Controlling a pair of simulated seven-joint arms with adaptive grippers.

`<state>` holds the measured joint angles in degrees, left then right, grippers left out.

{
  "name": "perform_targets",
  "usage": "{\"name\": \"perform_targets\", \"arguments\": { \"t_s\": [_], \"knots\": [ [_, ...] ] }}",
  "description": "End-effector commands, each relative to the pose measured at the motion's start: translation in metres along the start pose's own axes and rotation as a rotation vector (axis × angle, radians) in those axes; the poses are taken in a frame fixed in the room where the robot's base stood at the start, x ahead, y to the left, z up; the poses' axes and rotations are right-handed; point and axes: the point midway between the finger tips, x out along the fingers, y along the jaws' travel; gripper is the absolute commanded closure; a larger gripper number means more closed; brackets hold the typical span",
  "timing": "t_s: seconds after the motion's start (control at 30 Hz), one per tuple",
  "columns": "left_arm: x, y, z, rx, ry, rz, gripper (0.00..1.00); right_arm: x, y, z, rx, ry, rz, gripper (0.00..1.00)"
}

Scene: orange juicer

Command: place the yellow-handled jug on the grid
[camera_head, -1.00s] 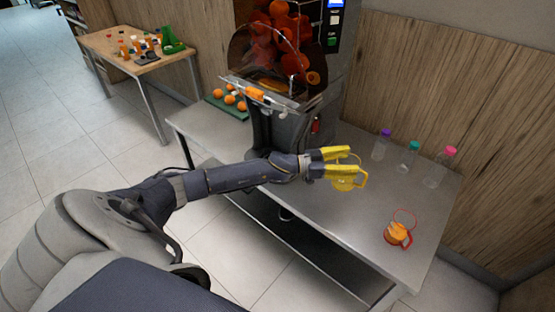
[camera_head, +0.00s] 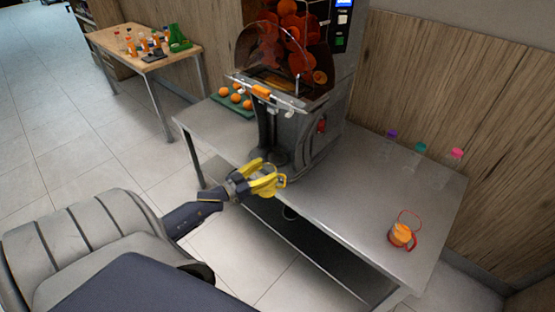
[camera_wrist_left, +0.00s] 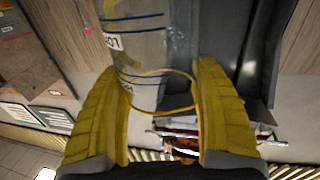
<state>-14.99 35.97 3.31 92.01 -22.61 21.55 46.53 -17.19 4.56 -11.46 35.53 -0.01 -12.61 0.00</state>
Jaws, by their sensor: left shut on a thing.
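The yellow-handled jug (camera_head: 281,181) is clear, with a yellow rim and handle. My left gripper (camera_head: 266,174) is shut on it and holds it at the juicer's front, near the table's front edge. In the left wrist view the jug's yellow rim (camera_wrist_left: 163,73) lies between the two yellow fingers. The juicer (camera_head: 318,130) stands behind the jug. A dark round spot (camera_head: 279,157) at its base, just beyond the jug, may be the grid; its mesh cannot be made out. My right gripper is not in view.
A red-handled jug (camera_head: 402,235) with orange contents stands at the right of the metal table (camera_head: 340,205). Clear bottles with purple, green and pink (camera_head: 457,153) caps stand near the wall. Oranges lie on a green board (camera_head: 232,103) left of the juicer. The table's middle is clear.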

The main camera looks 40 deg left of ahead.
Motion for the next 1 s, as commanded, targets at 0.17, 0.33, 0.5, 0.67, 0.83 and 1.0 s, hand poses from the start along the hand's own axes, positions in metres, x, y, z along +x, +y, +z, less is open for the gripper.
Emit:
{"name": "perform_targets", "arguments": {
  "t_s": [0.17,0.33,0.5,0.67,0.83,1.0],
  "knots": [
    [-0.034,-0.053,-0.021,0.001,0.001,-0.108,0.83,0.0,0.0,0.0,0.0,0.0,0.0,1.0],
    [-0.042,-0.086,-0.049,0.002,0.003,-0.166,0.83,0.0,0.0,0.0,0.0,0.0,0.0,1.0],
    [-0.042,-0.095,-0.059,-0.003,0.002,-0.188,0.83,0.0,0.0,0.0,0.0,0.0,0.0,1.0],
    [-0.03,-0.099,-0.059,-0.001,0.004,-0.191,0.83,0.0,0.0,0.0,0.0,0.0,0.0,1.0],
    [-0.001,-0.104,-0.06,-0.001,0.006,-0.19,0.83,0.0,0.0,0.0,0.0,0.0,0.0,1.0],
    [0.029,-0.11,-0.06,-0.001,0.005,-0.19,0.83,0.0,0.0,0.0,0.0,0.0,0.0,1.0]
  ]
}}
